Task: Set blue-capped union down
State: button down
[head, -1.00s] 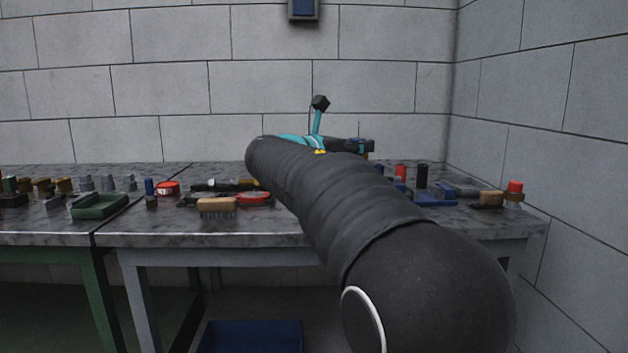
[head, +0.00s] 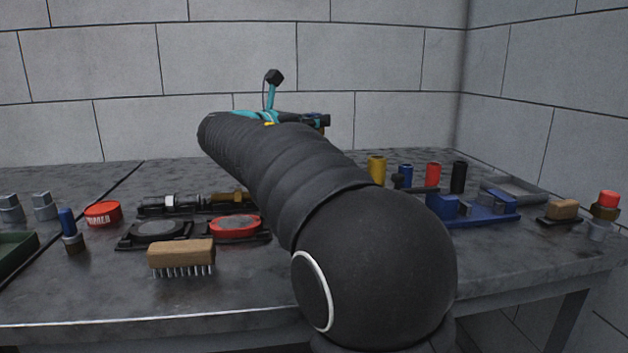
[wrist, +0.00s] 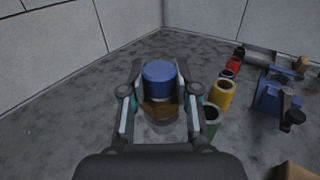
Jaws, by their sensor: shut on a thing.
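The blue-capped union (wrist: 158,78) is between the fingers of my gripper (wrist: 160,98) in the wrist view, its blue cap toward the camera and a brass-coloured part below. My gripper is shut on it. The grey worktop (wrist: 80,105) lies below and around it; I cannot tell whether the union touches it. In the head view my arm hides the union and most of my gripper. A similar blue-topped fitting (head: 70,232) stands upright at the left of the bench.
Close right of the gripper in the wrist view stand a green cylinder (wrist: 211,120) and a yellow cylinder (wrist: 223,94). A blue fixture (head: 475,208) sits farther right. A wire brush (head: 181,253) lies at the front. The worktop left of the gripper is clear.

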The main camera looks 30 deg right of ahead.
jog(key=shift+f+b, duration=0.3)
jog(key=shift+f, duration=4.4)
jog(key=shift+f, duration=0.1)
jog(key=c, duration=0.9)
grip_release()
jog(key=shift+f, duration=0.1)
jog(key=shift+o, duration=0.2)
jog(key=shift+a, duration=0.15)
jog(key=v, duration=0.7)
jog(key=shift+s+a, duration=0.1)
jog(key=shift+s, duration=0.05)
